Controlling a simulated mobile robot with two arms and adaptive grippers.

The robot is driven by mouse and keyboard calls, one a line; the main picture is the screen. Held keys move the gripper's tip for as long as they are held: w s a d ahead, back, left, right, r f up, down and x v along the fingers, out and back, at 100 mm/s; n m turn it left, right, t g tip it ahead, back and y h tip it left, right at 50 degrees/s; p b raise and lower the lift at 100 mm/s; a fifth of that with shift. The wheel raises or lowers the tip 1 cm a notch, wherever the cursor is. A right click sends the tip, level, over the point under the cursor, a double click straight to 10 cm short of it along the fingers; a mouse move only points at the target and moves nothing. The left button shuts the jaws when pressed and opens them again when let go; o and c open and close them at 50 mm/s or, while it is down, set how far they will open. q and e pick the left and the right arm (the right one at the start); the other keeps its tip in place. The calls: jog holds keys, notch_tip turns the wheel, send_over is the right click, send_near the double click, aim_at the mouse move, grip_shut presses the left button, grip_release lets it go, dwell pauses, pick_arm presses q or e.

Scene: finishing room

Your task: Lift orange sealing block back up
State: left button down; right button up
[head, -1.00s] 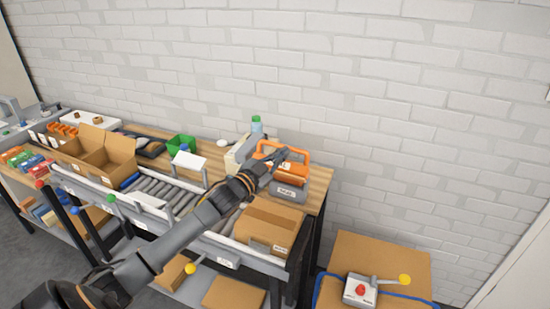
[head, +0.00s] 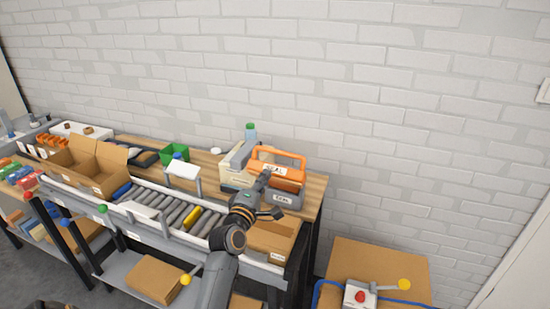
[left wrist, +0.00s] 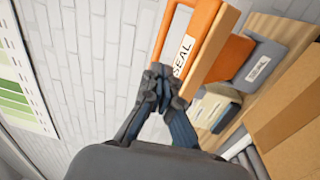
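The orange sealing block (head: 290,174), with a handle loop on top and a white SEAL label, is at the right end of the bench. It is above a grey base (head: 292,200) that has its own SEAL label. In the left wrist view the block (left wrist: 212,55) is close up, with the grey base (left wrist: 262,65) beyond it. Contact is unclear. My right gripper is out of view.
A cream box (head: 238,162) and a green-capped bottle (head: 250,131) stand left of the block. A brick wall is behind. A control box (head: 359,296) sits at lower right.

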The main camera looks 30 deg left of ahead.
aim_at(279, 154)
pick_arm(q)
jog(key=p+x, duration=0.2)
jog(key=x, duration=0.7)
jog(key=shift+r, duration=0.1)
jog(key=w, duration=0.1)
jog(key=w+r, duration=0.1)
jog(key=w+r+b, duration=0.1)
jog(key=shift+w+a, duration=0.4)
jog(key=shift+r, duration=0.25)
jog(key=shift+s+r, duration=0.1)
jog(key=shift+r, duration=0.05)
